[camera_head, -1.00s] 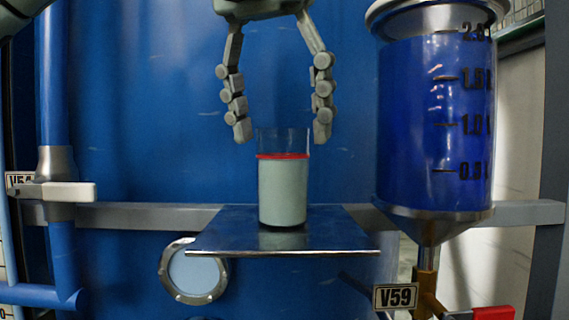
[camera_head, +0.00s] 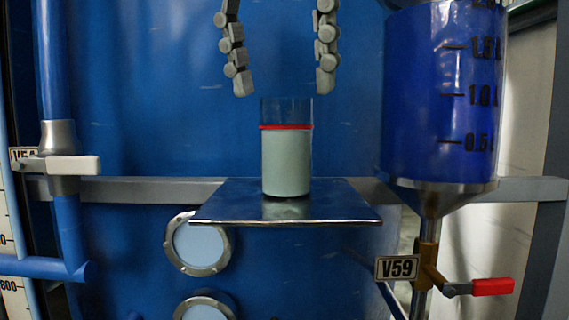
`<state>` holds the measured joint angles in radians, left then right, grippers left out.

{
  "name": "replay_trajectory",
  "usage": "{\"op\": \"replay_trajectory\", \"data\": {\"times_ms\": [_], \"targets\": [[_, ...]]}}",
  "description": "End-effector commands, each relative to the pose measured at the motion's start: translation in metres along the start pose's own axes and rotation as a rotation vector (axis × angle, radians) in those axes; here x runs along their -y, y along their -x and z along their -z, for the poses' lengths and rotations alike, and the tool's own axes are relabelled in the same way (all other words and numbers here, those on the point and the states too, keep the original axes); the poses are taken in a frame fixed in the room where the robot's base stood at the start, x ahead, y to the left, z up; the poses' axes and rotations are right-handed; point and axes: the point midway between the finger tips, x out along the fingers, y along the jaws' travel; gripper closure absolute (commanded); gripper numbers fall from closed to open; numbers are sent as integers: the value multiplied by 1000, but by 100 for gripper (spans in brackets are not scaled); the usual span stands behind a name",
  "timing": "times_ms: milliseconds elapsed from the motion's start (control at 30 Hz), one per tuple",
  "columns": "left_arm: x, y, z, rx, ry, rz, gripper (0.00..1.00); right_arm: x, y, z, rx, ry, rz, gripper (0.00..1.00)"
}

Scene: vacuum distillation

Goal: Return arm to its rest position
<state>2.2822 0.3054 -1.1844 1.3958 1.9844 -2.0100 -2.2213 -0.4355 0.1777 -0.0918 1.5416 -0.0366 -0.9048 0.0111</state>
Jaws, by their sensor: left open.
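My left gripper (camera_head: 285,88) is open and empty, pointing down above the beaker, with one finger on each side of its rim line. The fingertips are a little above the rim and look apart from the glass. The beaker (camera_head: 286,163) stands upright on a metal shelf plate (camera_head: 225,206). It holds a pale grey-green content up to a red ring, with clear glass above. The gripper's palm and arm are cut off by the top edge. My right gripper is not in view.
A blue graduated vessel (camera_head: 438,120) hangs at the right, above a valve labelled V59 (camera_head: 397,268) with a red handle (camera_head: 492,287). A pipe valve with a white handle (camera_head: 72,165) is at the left. A blue wall (camera_head: 160,90) stands behind.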

Motion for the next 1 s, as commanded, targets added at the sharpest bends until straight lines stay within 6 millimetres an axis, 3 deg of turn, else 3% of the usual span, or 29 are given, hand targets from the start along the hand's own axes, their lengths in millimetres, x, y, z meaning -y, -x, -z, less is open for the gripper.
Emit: {"op": "replay_trajectory", "data": {"times_ms": [467, 700, 1000], "targets": [[-1, -96, 1, -1, 1, 0, 35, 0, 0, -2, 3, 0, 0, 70], [0, -63, -10, 2, 1, 1, 35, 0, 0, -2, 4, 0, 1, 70], [0, -54, -12, 1, 0, 0, 35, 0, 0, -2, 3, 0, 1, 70]]}}
